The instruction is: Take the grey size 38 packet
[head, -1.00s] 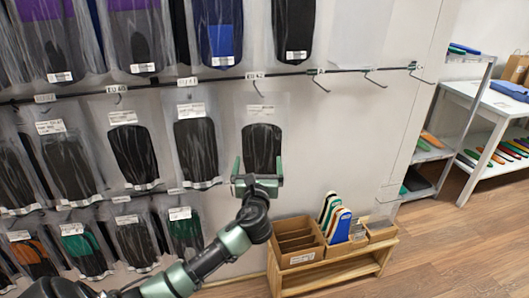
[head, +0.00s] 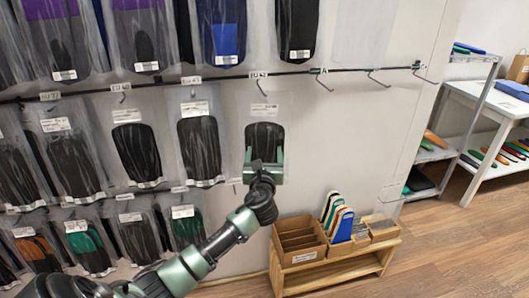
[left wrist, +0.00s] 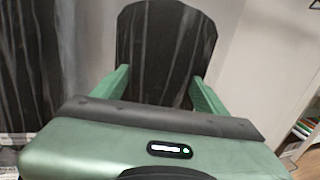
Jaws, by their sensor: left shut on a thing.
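A clear packet with a dark grey, nearly black insole pair (head: 265,134) hangs at the right end of the middle row, with a white label at its top. My left gripper (head: 265,156) is at its lower part, one finger on each side, shut on it. In the left wrist view the dark packet (left wrist: 165,42) stands upright between the green fingers of my left gripper (left wrist: 158,88). The gripper body hides the packet's lower end. The size print on its label is too small to read. My right gripper is not in view.
Similar dark packets hang close by on the left, the nearest one (head: 200,147) beside the held one. Empty hooks (head: 378,76) stick out on the right. Below stands a low wooden bench (head: 335,270) with cardboard boxes (head: 298,240) and coloured insoles. Wall right of the packet is bare.

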